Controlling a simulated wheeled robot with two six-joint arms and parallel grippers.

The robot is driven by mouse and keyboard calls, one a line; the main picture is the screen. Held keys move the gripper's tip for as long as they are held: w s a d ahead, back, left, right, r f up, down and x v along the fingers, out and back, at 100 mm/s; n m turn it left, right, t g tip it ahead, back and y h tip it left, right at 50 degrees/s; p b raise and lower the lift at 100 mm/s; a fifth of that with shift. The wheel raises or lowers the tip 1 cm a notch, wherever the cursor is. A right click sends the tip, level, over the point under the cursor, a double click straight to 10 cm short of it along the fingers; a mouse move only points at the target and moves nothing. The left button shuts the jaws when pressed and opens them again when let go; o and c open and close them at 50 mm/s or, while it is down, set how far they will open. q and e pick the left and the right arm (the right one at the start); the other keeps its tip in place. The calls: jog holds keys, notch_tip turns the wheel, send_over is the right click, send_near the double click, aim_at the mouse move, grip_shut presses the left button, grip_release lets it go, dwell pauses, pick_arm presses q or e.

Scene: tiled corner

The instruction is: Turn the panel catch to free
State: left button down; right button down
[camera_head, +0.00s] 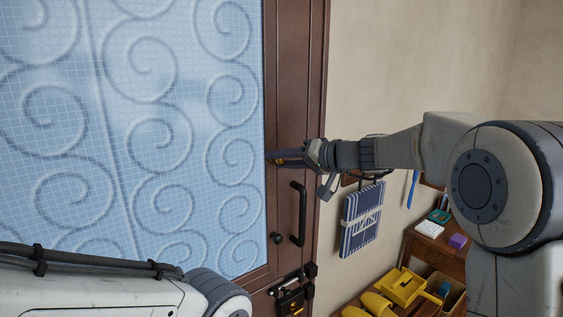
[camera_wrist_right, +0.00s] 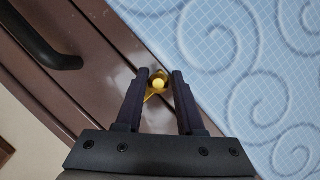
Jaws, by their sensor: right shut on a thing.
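The panel catch is a small yellow piece on the brown frame of the door. In the right wrist view the catch (camera_wrist_right: 158,84) sits between my right gripper's two dark fingers (camera_wrist_right: 160,88), which are shut on it. In the head view my right gripper (camera_head: 277,158) reaches in from the right to the catch (camera_head: 281,162), which is partly hidden by the fingers. The patterned blue glass panel (camera_head: 130,120) fills the door. My left arm shows at the lower left, but its gripper is out of view.
A black door handle (camera_head: 299,213) and a round knob (camera_head: 277,238) are below the catch, with a black latch (camera_head: 291,294) lower down. A blue striped cloth (camera_head: 361,220) hangs on the wall.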

aim_at(276, 143)
jog(key=shift+w+d, duration=0.1)
jog(key=shift+d, duration=0.05)
jog(key=shift+r+m+b, duration=0.1)
jog(key=shift+m+b, duration=0.3)
jog(key=shift+b, duration=0.4)
jog(key=m+y+b, duration=0.1)
jog(key=m+b, duration=0.2)
jog(key=b, duration=0.1)
jog(key=d+r+m+t+y+b, duration=0.1)
jog(key=m+b, duration=0.2)
jog(key=b, duration=0.1)
jog(key=w+r+m+y+b, duration=0.1)
jog(key=m+y+b, duration=0.1)
jog(key=m+b, duration=0.1)
jog(key=shift+w+d+r+m+t+b, duration=0.15)
jog(key=shift+d+m+t+b, duration=0.2)
jog(key=shift+b, duration=0.35)
jog(key=m+b, duration=0.1)
jog(key=m, duration=0.1)
jog(key=m+t+b, duration=0.1)
jog(key=shift+w+d+r+m+y+b, duration=0.2)
jog(key=shift+d+m+y+b, duration=0.1)
jog(key=shift+d+m+b, duration=0.1)
jog(key=shift+w+d+m+t+b, duration=0.15)
jog(key=shift+m+t+b, duration=0.25)
jog(key=shift+m, duration=0.3)
jog(key=shift+w+d+m+t+b, duration=0.1)
jog(key=shift+m+t+b, duration=0.2)
jog(key=shift+m, duration=0.35)
